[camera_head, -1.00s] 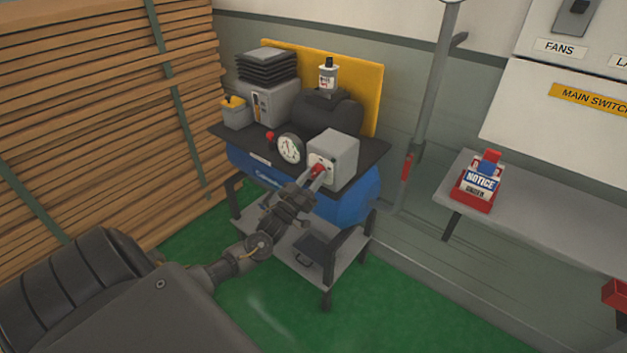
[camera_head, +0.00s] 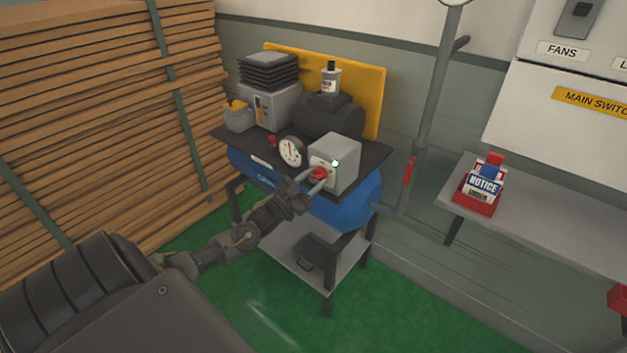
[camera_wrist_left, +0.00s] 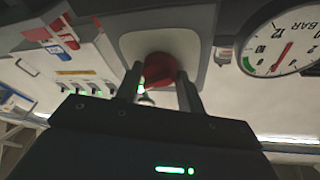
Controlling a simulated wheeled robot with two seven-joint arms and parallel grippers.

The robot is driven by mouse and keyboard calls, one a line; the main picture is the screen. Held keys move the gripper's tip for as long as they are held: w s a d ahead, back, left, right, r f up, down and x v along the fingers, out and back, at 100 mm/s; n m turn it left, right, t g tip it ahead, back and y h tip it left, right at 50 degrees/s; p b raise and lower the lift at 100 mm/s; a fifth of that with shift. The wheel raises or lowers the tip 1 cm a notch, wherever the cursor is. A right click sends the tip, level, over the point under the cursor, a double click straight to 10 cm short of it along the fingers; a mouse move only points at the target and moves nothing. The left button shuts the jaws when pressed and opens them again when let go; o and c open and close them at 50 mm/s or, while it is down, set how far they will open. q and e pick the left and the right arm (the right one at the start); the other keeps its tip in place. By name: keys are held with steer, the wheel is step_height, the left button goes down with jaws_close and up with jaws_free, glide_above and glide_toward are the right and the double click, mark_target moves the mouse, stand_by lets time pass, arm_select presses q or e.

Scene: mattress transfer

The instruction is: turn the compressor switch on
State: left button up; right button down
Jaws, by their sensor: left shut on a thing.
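The compressor's blue tank (camera_head: 352,203) lies under a dark top plate on a stand. A grey switch box (camera_head: 342,150) sits on it, with a red rotary switch (camera_head: 319,173) on its front face. A small green lamp (camera_head: 334,162) glows on the box. My left gripper (camera_head: 314,181) is shut on the red switch; in the left wrist view the switch knob (camera_wrist_left: 159,68) sits between the two fingers (camera_wrist_left: 160,85). The knob's exact angle is hard to tell. My right gripper is not in view.
A round pressure gauge (camera_head: 290,152) is just left of the box. A bottle (camera_head: 331,77) stands behind it. Stacked planks (camera_head: 90,110) fill the left side. A grey bench (camera_head: 545,210) with a red notice holder (camera_head: 474,205) is at the right. Green floor (camera_head: 240,310) is open in front.

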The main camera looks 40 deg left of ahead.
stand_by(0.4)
arm_select(q)
steer(key=o, duration=1)
steer(key=shift+c, duration=0.2)
steer(key=b+v, duration=0.2)
steer(key=v, duration=0.9)
steer(key=shift+w+f, duration=0.1)
